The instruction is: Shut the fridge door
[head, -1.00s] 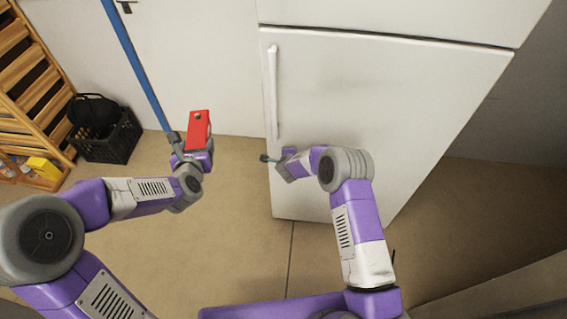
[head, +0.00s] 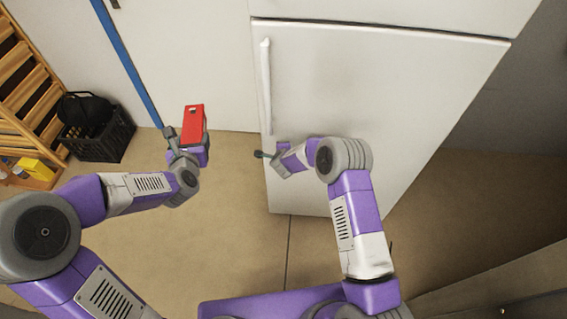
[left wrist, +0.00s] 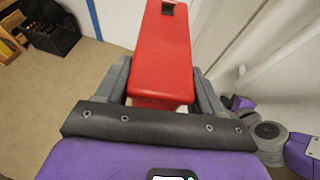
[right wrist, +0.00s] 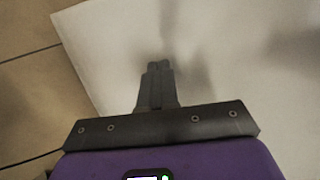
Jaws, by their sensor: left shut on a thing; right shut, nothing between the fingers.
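The white fridge (head: 430,85) stands at the right of the head view. Its lower door (head: 420,110) has a long upright handle (head: 266,85) near its left edge. The door looks about flush with the front above it; a small gap cannot be ruled out. My right gripper (head: 260,154) is shut and empty, by the door's left edge below the handle. In the right wrist view its fingers (right wrist: 158,75) are before the white panel; contact cannot be told. My left gripper (head: 186,142) is shut on a red box (head: 194,122), left of the fridge.
A black crate (head: 100,140) and a wooden rack (head: 25,95) stand at the far left. A blue strip (head: 128,60) runs up the white wall. Tan floor (head: 235,220) is clear before the fridge. A grey surface (head: 500,290) lies at the lower right.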

